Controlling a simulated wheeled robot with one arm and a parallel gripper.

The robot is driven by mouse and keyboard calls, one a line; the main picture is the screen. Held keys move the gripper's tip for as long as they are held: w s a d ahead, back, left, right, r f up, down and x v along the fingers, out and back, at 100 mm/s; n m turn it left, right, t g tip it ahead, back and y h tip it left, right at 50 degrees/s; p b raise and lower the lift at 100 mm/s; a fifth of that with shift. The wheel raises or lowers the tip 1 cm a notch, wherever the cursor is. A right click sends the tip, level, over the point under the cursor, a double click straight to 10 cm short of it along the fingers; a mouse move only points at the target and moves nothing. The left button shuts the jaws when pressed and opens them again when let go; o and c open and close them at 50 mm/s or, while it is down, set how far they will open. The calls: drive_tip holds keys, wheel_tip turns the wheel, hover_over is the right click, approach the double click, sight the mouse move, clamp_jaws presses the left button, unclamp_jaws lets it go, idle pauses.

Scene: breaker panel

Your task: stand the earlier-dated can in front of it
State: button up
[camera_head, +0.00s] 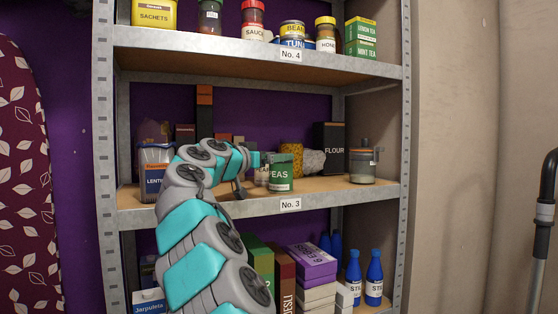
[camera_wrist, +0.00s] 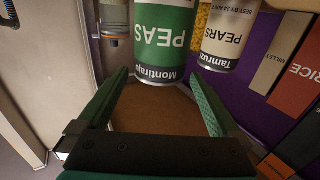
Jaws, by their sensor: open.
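A green and white can labelled PEAS (camera_head: 280,177) stands upright at the front of shelf No. 3. It also shows in the wrist view (camera_wrist: 165,42), just beyond the fingertips. A cream can labelled PEARS (camera_head: 261,175) stands beside and behind it, partly hidden in the head view. I cannot see a date on the peas can. My gripper (camera_wrist: 160,76) is open and empty, its fingers pointing toward the peas can. In the head view my arm hides most of it.
Shelf No. 3 (camera_head: 330,200) also holds a jar labelled LENT (camera_head: 155,172), a black FLOUR box (camera_head: 329,147) and a glass jar (camera_head: 363,165) at the right. Metal uprights flank the shelf. Shelf No. 4 (camera_head: 250,48) hangs above. Bare board lies between my fingers and right of the peas can.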

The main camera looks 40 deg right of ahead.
drive_tip(key=b+v, duration=0.1)
drive_tip(key=v, duration=0.7)
drive_tip(key=shift+s, duration=0.1)
